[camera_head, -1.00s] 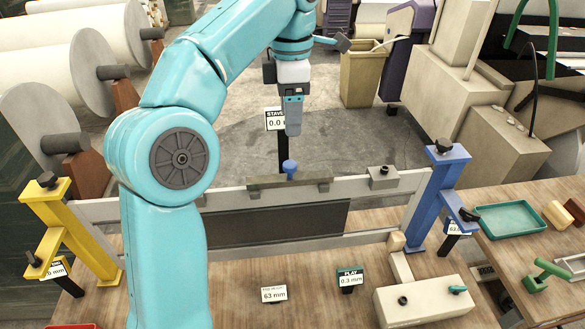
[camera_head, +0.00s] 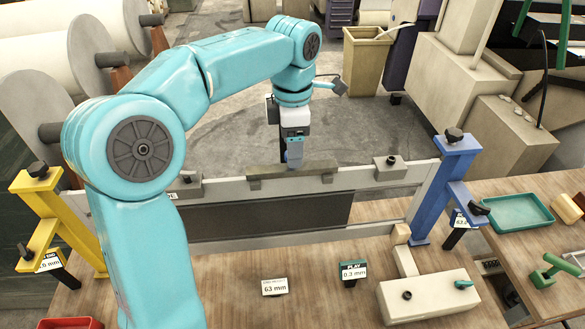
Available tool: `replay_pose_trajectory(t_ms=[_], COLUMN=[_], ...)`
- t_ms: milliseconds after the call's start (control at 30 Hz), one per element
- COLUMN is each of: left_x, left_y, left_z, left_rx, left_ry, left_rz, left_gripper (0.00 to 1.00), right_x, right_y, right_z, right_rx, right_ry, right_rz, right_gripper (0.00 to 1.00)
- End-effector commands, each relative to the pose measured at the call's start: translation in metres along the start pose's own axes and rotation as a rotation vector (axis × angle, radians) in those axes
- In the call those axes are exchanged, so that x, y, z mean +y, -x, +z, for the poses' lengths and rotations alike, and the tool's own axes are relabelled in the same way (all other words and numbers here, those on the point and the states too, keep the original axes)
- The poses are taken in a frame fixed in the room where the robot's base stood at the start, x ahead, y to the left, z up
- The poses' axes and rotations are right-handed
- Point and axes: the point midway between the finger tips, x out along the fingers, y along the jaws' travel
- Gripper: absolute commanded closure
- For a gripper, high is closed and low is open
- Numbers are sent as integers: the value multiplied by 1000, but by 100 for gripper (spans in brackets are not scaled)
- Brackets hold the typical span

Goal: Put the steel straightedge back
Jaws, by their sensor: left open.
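A long grey bar (camera_head: 262,173), which looks like the steel straightedge, lies along the top rail of the loom frame (camera_head: 225,188). My left gripper (camera_head: 295,160) points down at the middle of this bar, where its blue knob is hidden behind the fingers. The gripper is open and its fingertips are at or just above the bar; I cannot tell if they touch it. My right gripper is not in view.
A yellow post (camera_head: 52,215) and a blue post (camera_head: 442,190) hold the frame's ends. A white block (camera_head: 430,297), small signs (camera_head: 353,272) and a green tray (camera_head: 518,212) stand on wooden tables. A red tray (camera_head: 72,323) is at the lower left.

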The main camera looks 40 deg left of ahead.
Motion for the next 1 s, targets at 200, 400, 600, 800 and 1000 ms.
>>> replay_pose_trajectory(t_ms=[200, 400, 600, 800, 1000], left_x=[-1, 0, 0, 0, 0], left_y=[-35, -45, -44, -45, -44], left_z=[-1, -1, -1, -1, -1], left_rx=[4, 1, 2, 2, 2], left_ry=[1, 1, 1, 0, 0], left_rz=[-4, -2, -1, -2, -2], left_gripper=[36, 36, 59, 100, 100], right_x=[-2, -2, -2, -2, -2], right_y=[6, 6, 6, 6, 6], right_z=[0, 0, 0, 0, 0], right_rx=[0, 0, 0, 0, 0], right_ry=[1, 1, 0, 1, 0], right_rz=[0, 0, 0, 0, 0], right_gripper=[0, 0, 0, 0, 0])
